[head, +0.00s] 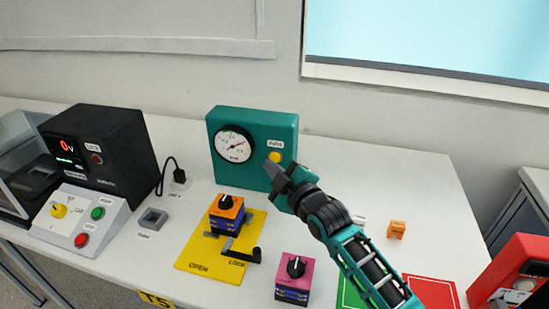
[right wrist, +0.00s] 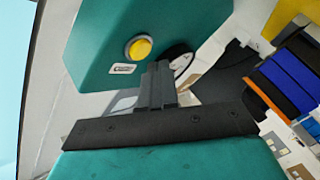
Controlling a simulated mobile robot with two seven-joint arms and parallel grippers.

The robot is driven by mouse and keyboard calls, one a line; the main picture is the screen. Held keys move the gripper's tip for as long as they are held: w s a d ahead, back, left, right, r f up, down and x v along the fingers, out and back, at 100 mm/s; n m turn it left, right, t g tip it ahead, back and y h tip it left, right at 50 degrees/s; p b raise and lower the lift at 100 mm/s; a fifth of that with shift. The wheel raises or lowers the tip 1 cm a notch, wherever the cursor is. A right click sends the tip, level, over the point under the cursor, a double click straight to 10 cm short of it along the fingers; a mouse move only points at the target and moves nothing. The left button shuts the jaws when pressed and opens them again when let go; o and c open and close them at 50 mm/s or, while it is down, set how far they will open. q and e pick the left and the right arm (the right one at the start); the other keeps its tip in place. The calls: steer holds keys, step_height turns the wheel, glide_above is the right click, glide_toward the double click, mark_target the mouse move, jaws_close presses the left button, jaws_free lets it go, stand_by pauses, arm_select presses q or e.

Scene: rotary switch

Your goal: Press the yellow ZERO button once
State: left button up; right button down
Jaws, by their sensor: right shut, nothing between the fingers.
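The yellow ZERO button (head: 275,157) is on the front face of the teal gauge box (head: 254,122), right of the round dial (head: 233,144), with a small label above it. In the right wrist view the yellow button (right wrist: 138,48) stands out from the teal face, just beyond my fingers. My right gripper (head: 270,165) is shut and empty, its tips in front of the box and just below the button. In the right wrist view my right gripper (right wrist: 158,68) shows its tips beside the button; contact cannot be made out. My left gripper is not in view.
A yellow OPEN/LOCK plate (head: 190,258) carries an orange-topped switch block (head: 226,208). A pink-topped switch block (head: 294,268) stands nearer. A black meter (head: 110,145) and a control panel (head: 80,218) stand left. The table right of the teal box is mostly clear.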

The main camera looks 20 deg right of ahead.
stand_by(0.5)
steer(key=shift+w+d, duration=0.25)
steer(key=shift+w, duration=0.1)
steer(key=shift+w+d, duration=0.25)
steer(key=shift+w, duration=0.15)
stand_by(0.6)
stand_by(0.3)
steer(key=shift+s+a+p, duration=0.45)
steer(key=shift+s+p, duration=0.25)
steer(key=shift+s, duration=0.05)
